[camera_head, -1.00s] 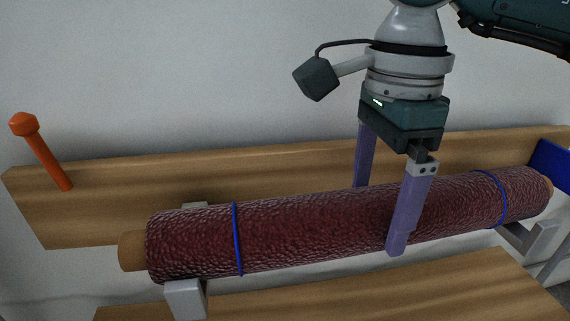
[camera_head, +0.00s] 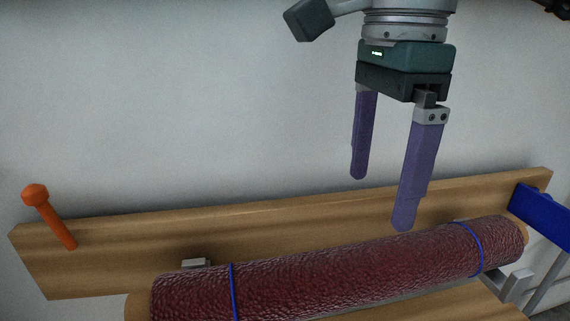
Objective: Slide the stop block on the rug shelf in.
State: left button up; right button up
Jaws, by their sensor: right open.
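A rolled dark-red rug (camera_head: 340,280) with two blue bands lies along the wooden rug shelf (camera_head: 120,250). A blue block (camera_head: 541,208), which seems to be the stop block, is at the shelf's right end, just past the rug's end. It is partly cut off by the picture's right edge. My right gripper (camera_head: 381,203) is open and empty. Its two purple fingers point down above the rug, clear of it, to the left of the blue block. My left gripper is not in view.
An orange peg (camera_head: 50,216) sticks out at the shelf's left end. Grey brackets (camera_head: 515,284) are at the rug's right end, and a small grey piece (camera_head: 196,263) shows behind its left part. The wall above is bare.

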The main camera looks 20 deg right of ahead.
aim_at(550, 218)
jog(key=z, duration=2.15)
